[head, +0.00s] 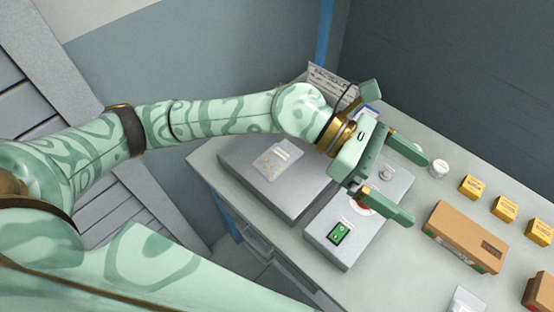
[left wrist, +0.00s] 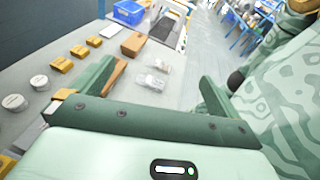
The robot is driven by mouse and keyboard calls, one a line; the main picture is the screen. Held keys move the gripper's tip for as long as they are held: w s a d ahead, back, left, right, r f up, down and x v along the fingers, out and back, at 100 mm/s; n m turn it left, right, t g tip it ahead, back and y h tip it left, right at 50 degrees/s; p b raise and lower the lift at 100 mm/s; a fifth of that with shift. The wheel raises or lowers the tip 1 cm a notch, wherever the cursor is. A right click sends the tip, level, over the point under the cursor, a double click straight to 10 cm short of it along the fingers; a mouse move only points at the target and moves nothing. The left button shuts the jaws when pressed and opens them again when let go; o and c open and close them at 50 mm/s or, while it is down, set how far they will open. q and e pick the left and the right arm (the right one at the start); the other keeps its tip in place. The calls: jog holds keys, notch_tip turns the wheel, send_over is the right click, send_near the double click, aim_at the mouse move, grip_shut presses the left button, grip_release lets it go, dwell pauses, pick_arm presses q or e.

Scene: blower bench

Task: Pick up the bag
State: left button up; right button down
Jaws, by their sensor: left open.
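A small clear plastic bag (head: 277,159) lies flat on a grey flat-topped unit at the left of the bench in the head view. Part of another clear bag (head: 466,301) shows at the bottom edge. Two clear bags, a nearer one (left wrist: 151,82) and a farther one (left wrist: 159,66), lie on the bench in the left wrist view. My left gripper (head: 416,189) is open and empty, its fingers spread over the bench, to the right of the bag on the grey unit. In the left wrist view the bags show beyond and between its fingers. My right gripper is out of view.
A second grey box (head: 336,262) with a green switch stands below the gripper. A cardboard box (head: 465,238), several small yellow boxes (head: 472,187) and white round jars (head: 439,168) stand to the right. A blue bin (left wrist: 128,12) is at the far end.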

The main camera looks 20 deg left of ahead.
pick_arm(q)
jog(key=w+a+f+m+y, duration=0.2)
jog(key=a+f+m+y, duration=0.1)
jog(key=a+f+y, duration=0.2)
jog(key=t+y, duration=0.2)
jog(key=y, duration=0.8)
send_over(274, 159)
jog(key=f, duration=0.1)
jog(key=shift+m, duration=0.3)
notch_tip(274, 159, down, 10)
jog(key=shift+w+d+f+b, duration=0.1)
jog(key=shift+f+b, duration=0.1)
jog(key=shift+b, duration=0.8)
notch_tip(274, 159, down, 6)
jog(key=shift+r+b, duration=0.15)
jog(key=shift+b, duration=0.45)
jog(key=c, duration=0.9)
jog(key=shift+r, duration=0.1)
